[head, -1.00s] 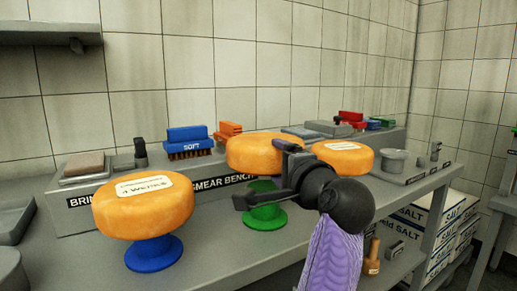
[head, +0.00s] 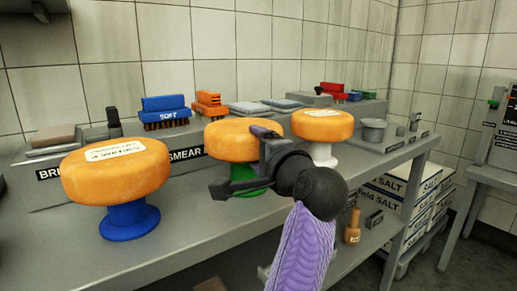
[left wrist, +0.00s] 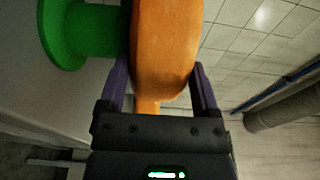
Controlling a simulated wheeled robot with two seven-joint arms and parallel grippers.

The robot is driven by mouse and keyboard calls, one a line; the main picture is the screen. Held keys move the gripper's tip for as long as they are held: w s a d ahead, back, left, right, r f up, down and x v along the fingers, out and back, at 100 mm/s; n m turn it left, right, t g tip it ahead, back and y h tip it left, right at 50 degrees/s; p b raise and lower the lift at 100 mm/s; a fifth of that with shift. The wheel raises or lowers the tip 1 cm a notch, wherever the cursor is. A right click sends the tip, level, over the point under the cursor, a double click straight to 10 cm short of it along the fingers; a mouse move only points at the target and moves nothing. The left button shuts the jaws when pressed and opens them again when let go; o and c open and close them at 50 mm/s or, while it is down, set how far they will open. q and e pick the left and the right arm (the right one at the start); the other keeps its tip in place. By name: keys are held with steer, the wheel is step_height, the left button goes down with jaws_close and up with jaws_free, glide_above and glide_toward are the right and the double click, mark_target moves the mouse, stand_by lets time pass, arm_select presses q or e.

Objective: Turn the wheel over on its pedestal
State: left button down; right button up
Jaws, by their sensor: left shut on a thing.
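The orange cheese wheel (head: 228,139) lies about level at the green pedestal (head: 243,183), with no label visible on its upper face. My left gripper (head: 262,148) is shut on the right side of this wheel's rim. In the left wrist view the wheel (left wrist: 165,45) sits between the two fingers, seen edge-on, with the green pedestal (left wrist: 75,35) right against or very near its left face. The gripper hides part of the contact between wheel and pedestal in the head view. My right gripper is not in view.
A labelled wheel (head: 115,170) stands on a blue pedestal (head: 130,221) at left. Another labelled wheel (head: 322,125) is on a white pedestal (head: 321,154), close behind my gripper. Brushes (head: 166,113) and a grey pot (head: 373,131) line the back ledge. The bench front is clear.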

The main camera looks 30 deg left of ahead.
arm_select(q)
steer(key=shift+f, duration=0.15)
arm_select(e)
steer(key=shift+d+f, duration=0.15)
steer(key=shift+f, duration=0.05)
arm_select(q)
steer(key=shift+c, duration=0.6)
jaws_free()
steer(key=shift+o, duration=0.6)
steer(key=shift+f, duration=0.1)
steer(key=p+v, duration=0.1)
steer(key=v, duration=0.9)
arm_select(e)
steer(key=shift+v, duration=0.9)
